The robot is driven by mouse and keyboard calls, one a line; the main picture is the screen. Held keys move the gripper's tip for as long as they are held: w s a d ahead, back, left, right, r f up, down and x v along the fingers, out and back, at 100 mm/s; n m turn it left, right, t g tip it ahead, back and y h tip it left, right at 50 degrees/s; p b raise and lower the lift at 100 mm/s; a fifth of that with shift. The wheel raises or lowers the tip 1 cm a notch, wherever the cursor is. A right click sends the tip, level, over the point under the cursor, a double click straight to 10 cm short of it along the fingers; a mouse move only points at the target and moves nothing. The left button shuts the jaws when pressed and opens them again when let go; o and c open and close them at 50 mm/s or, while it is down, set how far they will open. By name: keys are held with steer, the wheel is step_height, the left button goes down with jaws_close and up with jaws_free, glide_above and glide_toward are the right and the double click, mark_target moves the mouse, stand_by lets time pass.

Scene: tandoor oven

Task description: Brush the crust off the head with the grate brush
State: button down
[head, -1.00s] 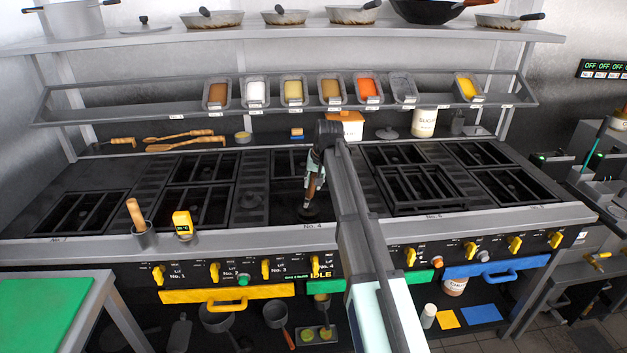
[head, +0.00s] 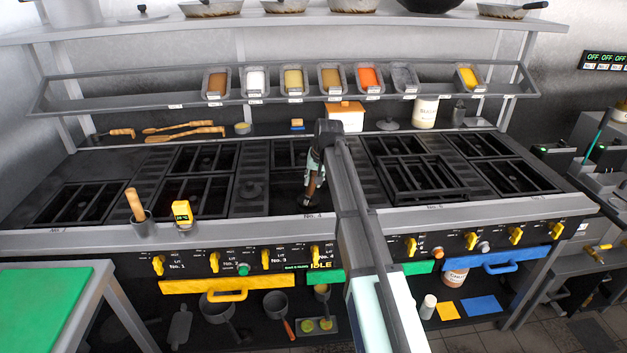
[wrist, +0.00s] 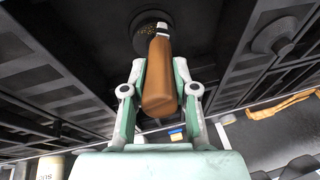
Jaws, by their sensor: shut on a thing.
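My gripper (head: 314,178) is shut on the wooden handle of the grate brush (head: 311,188), over the open No. 4 bay of the range. In the wrist view the brown handle (wrist: 159,80) sits between the two fingers of my gripper (wrist: 160,95) and points away to a pale collar. Beyond it is the dark round burner head (wrist: 145,38), with brownish specks of crust. The brush's far end is at or just over the head; I cannot tell whether they touch. The bristles are hidden. In the head view the burner head (head: 307,206) is mostly covered by brush and arm.
One grate (head: 425,177) lies raised over the right-hand bay. A cup with a wooden-handled tool (head: 140,215) and a yellow thermometer (head: 182,213) stand on the left front edge. A sauce rail (head: 285,95) runs behind. My arm hides the range just right of the bay.

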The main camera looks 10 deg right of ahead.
steer(key=shift+f, duration=0.45)
stand_by(0.3)
steer(key=d, duration=0.2)
steer(key=shift+s+d+r, duration=0.1)
steer(key=shift+d, duration=0.2)
stand_by(0.6)
steer(key=shift+a, duration=0.15)
steer(key=a, duration=0.2)
steer(key=a+p, duration=0.1)
steer(key=a, duration=0.1)
steer(key=shift+w+a, duration=0.2)
steer(key=shift+a, duration=0.2)
steer(key=shift+d, duration=0.15)
stand_by(0.4)
